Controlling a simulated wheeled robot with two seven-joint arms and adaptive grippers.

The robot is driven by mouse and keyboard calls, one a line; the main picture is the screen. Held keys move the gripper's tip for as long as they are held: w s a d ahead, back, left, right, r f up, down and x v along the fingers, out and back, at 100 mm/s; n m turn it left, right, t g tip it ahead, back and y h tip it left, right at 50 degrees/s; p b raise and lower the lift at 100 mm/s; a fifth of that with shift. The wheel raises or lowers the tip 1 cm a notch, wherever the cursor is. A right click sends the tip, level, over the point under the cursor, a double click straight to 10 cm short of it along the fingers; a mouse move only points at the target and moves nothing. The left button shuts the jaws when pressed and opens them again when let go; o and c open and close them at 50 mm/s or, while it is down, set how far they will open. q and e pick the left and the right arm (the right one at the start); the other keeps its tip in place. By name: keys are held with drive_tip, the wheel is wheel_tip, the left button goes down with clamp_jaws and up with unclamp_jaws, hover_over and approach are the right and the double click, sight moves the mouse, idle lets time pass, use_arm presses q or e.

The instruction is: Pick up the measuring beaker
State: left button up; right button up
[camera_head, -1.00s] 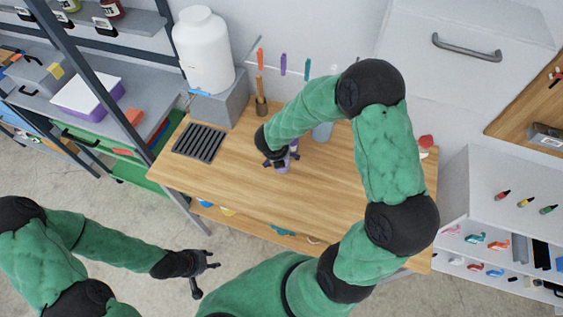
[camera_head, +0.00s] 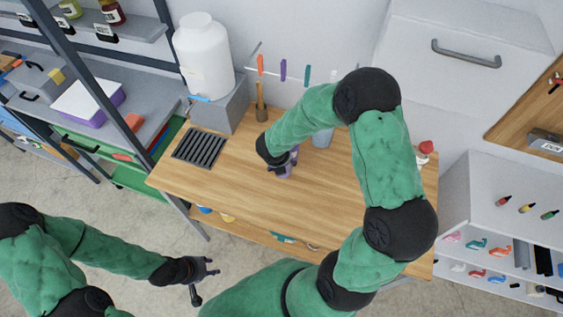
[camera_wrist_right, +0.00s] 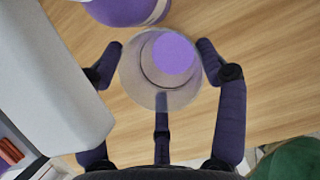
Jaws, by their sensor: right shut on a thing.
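A clear round beaker (camera_wrist_right: 150,85) with a purple area inside it sits between the fingers of my right gripper (camera_wrist_right: 160,62) in the right wrist view. The fingers are shut around its sides. In the head view my right gripper (camera_head: 284,164) is over the wooden worktop, mostly hidden by its own wrist, and little of the beaker can be made out. Whether the beaker touches the worktop cannot be told. My left gripper (camera_head: 203,281) is open and empty, out in front of the worktop's left end.
The wooden worktop (camera_head: 225,190) is clear to the left of my right gripper. A black grate (camera_head: 198,148) and a white tank (camera_head: 205,55) on a grey block stand at its left. A purple-and-white container (camera_wrist_right: 122,9) is close to the beaker.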

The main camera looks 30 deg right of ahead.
drive_tip(key=s+a+r, duration=0.3)
drive_tip(key=s+a, duration=0.8)
drive_tip(key=a, duration=0.2)
drive_tip(key=shift+s+a+r, duration=0.2)
drive_tip(key=shift+s+a, duration=0.15)
